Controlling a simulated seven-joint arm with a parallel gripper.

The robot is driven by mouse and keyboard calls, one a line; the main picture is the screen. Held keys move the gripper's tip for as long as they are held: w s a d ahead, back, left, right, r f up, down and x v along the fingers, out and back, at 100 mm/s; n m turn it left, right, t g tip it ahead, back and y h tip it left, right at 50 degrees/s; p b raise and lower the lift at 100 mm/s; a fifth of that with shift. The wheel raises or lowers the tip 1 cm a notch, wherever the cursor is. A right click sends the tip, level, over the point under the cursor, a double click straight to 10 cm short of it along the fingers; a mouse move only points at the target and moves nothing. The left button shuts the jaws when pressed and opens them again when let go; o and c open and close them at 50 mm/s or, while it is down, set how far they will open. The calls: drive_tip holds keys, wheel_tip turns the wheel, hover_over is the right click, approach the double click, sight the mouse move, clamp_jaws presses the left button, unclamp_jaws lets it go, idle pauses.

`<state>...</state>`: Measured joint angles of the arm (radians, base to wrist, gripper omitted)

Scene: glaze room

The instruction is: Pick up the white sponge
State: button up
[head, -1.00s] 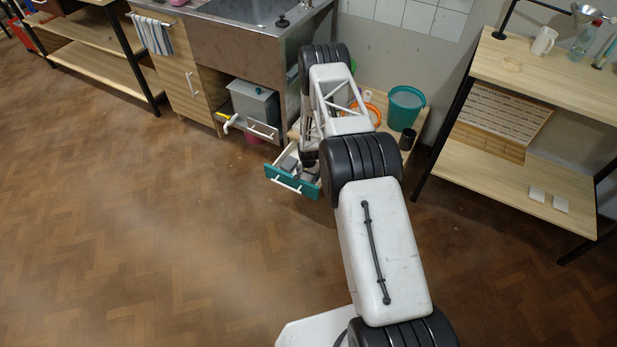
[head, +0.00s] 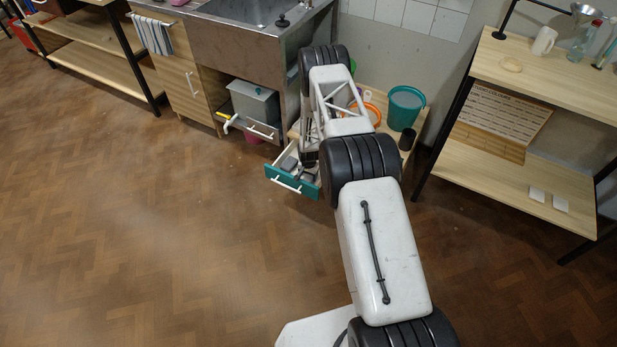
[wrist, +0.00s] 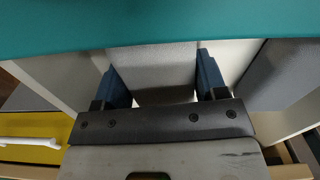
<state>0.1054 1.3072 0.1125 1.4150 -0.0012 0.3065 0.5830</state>
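The teal-fronted drawer (head: 292,182) is pulled open below the sink's right side and holds grey blocks (head: 309,176). My gripper reaches down at this drawer; my arm hides its fingers in the head view. In the wrist view my gripper (wrist: 160,80) has its two blue fingers wide apart. A pale grey block (wrist: 152,62) lies between and beyond them; I cannot tell whether they touch it. Another grey block (wrist: 278,75) lies to the right of the fingers. I cannot make out for sure which thing is the white sponge.
The teal drawer front (wrist: 160,22) crosses the top of the wrist view, close to the fingers. A teal bucket (head: 405,107) and a dark cup (head: 407,139) stand behind the drawer. A grey bin (head: 255,104) is to its left. The wooden floor in front is clear.

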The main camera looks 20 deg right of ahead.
drive_tip(key=shift+c, duration=1.1)
drive_tip(key=shift+r, duration=0.15)
drive_tip(key=shift+r, duration=4.85)
